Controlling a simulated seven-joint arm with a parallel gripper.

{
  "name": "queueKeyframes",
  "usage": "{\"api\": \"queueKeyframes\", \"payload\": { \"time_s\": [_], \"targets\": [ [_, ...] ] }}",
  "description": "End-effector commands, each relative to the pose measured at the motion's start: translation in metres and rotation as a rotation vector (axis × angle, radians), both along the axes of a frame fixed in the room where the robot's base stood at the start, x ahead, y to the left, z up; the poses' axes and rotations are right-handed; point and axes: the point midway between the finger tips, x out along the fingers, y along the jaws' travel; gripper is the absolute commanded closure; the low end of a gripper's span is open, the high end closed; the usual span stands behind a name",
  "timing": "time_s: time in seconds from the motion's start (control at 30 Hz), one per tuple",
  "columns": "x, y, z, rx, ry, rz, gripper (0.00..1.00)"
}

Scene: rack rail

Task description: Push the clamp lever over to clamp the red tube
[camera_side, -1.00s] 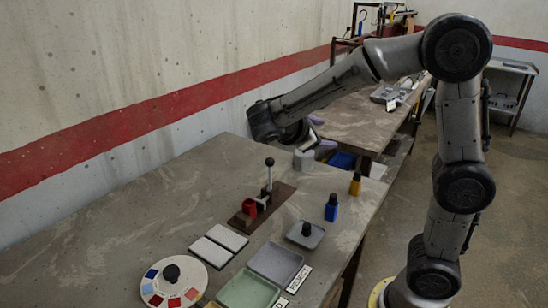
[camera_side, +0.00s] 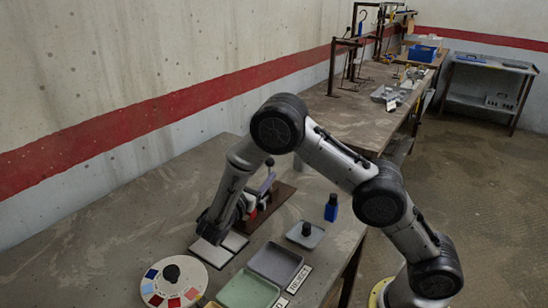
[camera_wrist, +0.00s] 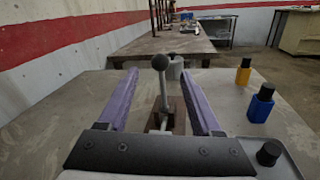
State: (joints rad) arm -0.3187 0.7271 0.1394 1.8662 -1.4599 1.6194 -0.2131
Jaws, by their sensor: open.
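The clamp lever (camera_wrist: 163,95) stands upright with a dark ball knob (camera_wrist: 160,62) on top. In the wrist view it shows between the two purple fingers of my gripper (camera_wrist: 160,74), with a gap on each side. The knob also shows in the side view (camera_side: 269,162), close to my gripper (camera_side: 265,182). My gripper is open and holds nothing. The clamp sits on a brown base (camera_side: 273,205). A small part of the red tube (camera_side: 252,213) shows beside my wrist; the rest is hidden. The wrist view does not show the tube.
A blue bottle (camera_side: 331,208) and a grey tray with a black knob (camera_side: 305,233) stand right of the clamp. An orange bottle (camera_wrist: 243,72) and a grey cylinder (camera_wrist: 175,68) are farther back. Grey (camera_side: 276,262) and green (camera_side: 247,290) trays and a color disc (camera_side: 173,283) lie in front.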

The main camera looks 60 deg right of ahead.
Motion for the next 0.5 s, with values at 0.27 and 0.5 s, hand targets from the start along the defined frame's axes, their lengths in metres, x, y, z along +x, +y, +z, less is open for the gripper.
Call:
{"api": "queueKeyframes", "payload": {
  "time_s": [0.27, 0.5],
  "targets": [
    [0.01, -0.056, 0.0, 0.001, 0.001, -0.005, 0.34],
    [0.017, -0.09, 0.0, 0.002, 0.0, -0.004, 0.34]
  ]
}}
